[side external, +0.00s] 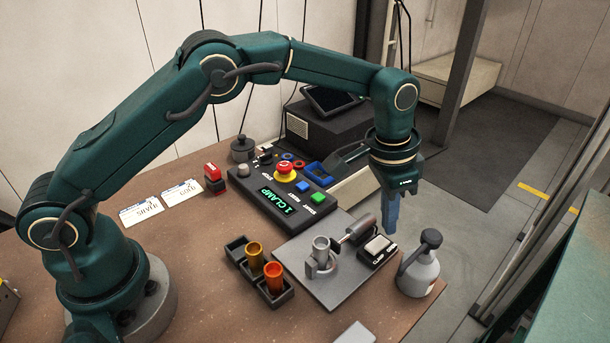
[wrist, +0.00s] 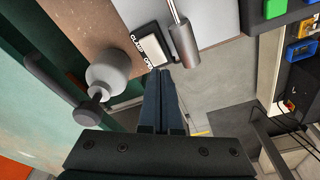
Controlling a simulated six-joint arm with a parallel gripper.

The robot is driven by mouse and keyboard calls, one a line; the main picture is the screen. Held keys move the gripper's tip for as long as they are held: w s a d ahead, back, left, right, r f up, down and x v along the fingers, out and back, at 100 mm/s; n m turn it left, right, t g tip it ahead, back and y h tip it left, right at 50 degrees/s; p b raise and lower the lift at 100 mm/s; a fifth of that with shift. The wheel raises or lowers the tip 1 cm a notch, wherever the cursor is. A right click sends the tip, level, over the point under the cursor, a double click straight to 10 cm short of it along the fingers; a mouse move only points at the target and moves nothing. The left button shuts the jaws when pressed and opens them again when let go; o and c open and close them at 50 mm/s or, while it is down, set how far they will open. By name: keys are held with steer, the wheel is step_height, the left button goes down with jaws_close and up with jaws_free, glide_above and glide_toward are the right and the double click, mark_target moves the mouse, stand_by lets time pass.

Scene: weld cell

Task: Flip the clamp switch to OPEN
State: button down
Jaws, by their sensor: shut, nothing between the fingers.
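The clamp switch (side external: 378,247) is a black box with a pale rocker, at the right edge of the grey fixture plate (side external: 310,285). In the wrist view the clamp switch (wrist: 148,48) shows the labels CLAMP and OPEN beside the rocker. Which way the rocker is tilted I cannot tell. My gripper (side external: 391,232) is shut and empty, pointing down near the switch. In the wrist view my gripper's fingertips (wrist: 161,72) lie just below the OPEN end in the picture. Contact cannot be made out.
A grey bottle (side external: 418,272) with a dark nozzle stands right of the switch. A metal cylinder clamp (side external: 358,230) lies on its left. The control panel (side external: 275,197), reading 1.CLAMP, is behind. A black tray (side external: 263,272) with orange and yellow cups sits left.

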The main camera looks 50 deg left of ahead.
steer(key=shift+r, duration=2.7)
step_height(320, 180, up, 9)
steer(key=n+t, duration=0.1)
steer(key=t, duration=0.1)
glide_above(383, 237)
steer(key=s+a, duration=0.1)
steer(key=a, duration=0.3)
steer(key=s+a+r+n+t, duration=0.1)
steer(key=s+a+r+n, duration=0.1)
steer(key=s+a+r, duration=0.4)
steer(key=s+a+f+n, duration=0.1)
steer(key=s+f, duration=0.3)
steer(key=s, duration=0.3)
steer(key=s+a+f+n+t, duration=0.1)
steer(key=s+a+f+n, duration=0.1)
steer(key=s+f, duration=0.3)
steer(key=s, duration=0.3)
steer(key=shift+f+y, duration=0.25)
steer(key=shift+y, duration=0.15)
